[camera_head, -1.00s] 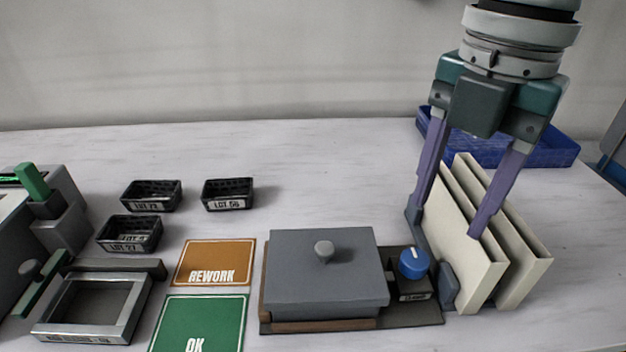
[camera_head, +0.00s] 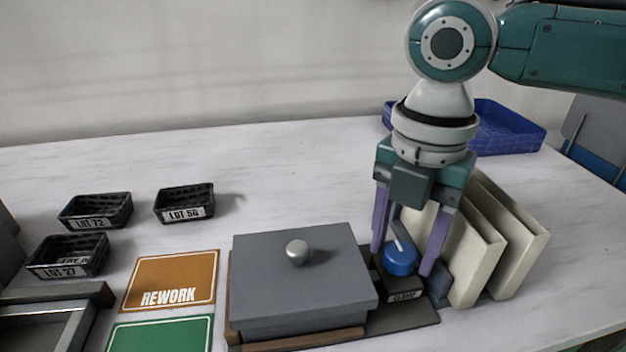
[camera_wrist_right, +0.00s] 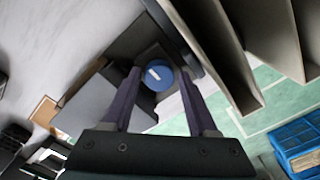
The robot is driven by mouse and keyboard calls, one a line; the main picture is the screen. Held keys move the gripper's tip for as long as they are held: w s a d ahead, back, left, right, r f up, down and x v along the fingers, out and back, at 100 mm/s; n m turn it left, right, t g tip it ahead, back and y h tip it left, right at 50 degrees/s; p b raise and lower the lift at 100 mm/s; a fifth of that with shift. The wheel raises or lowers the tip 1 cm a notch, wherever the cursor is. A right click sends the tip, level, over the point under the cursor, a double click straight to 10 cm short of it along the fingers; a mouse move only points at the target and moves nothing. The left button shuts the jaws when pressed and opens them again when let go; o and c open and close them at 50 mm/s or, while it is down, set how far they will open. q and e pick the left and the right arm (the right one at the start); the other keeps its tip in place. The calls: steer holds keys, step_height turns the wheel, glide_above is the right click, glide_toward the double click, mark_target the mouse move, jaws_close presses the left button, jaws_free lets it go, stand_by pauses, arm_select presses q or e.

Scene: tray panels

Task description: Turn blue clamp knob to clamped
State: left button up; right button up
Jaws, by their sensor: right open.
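The blue clamp knob (camera_head: 400,260) sits on a dark block with a "CLAMP" label (camera_head: 404,296), at the right of the grey-lidded fixture (camera_head: 300,270). It carries a white mark on top. My right gripper (camera_head: 405,262) points down with its purple fingers open, one on each side of the knob. In the right wrist view the knob (camera_wrist_right: 158,77) shows between the two fingers (camera_wrist_right: 157,95), with its white mark visible. A gap shows beside the knob, and I cannot tell whether either finger touches it. My left gripper is not in view.
Cream panels (camera_head: 475,250) stand upright close to the right of my right gripper. A blue crate (camera_head: 510,130) is behind them. The orange REWORK mat (camera_head: 170,280), a green mat (camera_head: 160,335) and black lot bins (camera_head: 184,203) are to the left. The back middle of the table is clear.

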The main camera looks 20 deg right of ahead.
jaws_close()
steer(key=shift+r+m+p, duration=0.2)
steer(key=shift+m+p, duration=0.2)
steer(key=shift+p, duration=0.3)
steer(key=m+p, duration=0.6)
steer(key=p, duration=0.1)
steer(key=shift+a+m, duration=0.1)
steer(key=shift+m, duration=0.2)
steer(key=m+p, duration=0.4)
steer(key=m, duration=0.1)
steer(key=m+p, duration=0.1)
steer(key=m, duration=0.2)
steer(key=shift+m, duration=0.3)
steer(key=shift+f+m+p, duration=0.15)
steer(key=shift+m+p, duration=0.3)
steer(key=shift+m, duration=0.75)
